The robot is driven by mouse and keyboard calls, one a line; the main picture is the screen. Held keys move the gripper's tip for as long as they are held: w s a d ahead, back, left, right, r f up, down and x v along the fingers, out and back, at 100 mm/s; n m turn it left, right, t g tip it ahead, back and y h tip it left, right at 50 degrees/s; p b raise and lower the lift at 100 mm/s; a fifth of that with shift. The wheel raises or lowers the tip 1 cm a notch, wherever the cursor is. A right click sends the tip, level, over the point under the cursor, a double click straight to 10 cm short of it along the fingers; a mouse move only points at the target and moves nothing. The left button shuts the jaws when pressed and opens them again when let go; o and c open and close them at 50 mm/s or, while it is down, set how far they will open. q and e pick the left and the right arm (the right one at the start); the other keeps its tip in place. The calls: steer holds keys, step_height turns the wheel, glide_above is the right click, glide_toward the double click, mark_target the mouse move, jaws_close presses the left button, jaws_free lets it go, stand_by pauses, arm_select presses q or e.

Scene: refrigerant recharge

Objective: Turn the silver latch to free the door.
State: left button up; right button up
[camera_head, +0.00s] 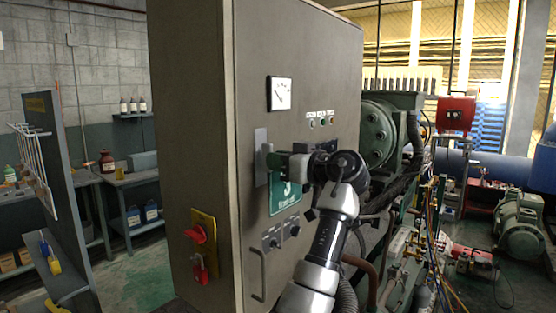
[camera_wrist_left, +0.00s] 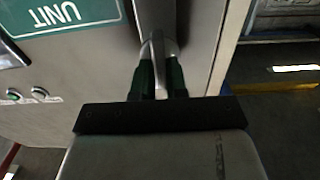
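The grey cabinet's door (camera_head: 310,90) is closed as far as I can see. It carries a gauge, a green unit sign (camera_head: 284,199) and a handle (camera_head: 257,275). The latch's silver plate (camera_head: 261,140) is near the door's left edge. My left gripper (camera_head: 274,160) is at this plate and hides most of the latch in the head view. In the left wrist view, the silver latch (camera_wrist_left: 158,48) stands between the green fingertips of my left gripper (camera_wrist_left: 160,78), which look closed on it. My right gripper is not in view.
A red padlock (camera_head: 200,268) and a red switch (camera_head: 197,234) are on the cabinet's left side. Green machinery (camera_head: 380,130) with pipes and hoses stands to the right. A grey shelf unit (camera_head: 62,190) stands at left, with open floor between it and the cabinet.

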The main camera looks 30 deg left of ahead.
arm_select(q)
jaws_close()
steer(key=shift+n+b, duration=1.85)
steer(key=shift+n, duration=0.45)
steer(key=shift+r, duration=0.1)
steer(key=shift+n+b, duration=1.1)
steer(key=shift+n, duration=1.2)
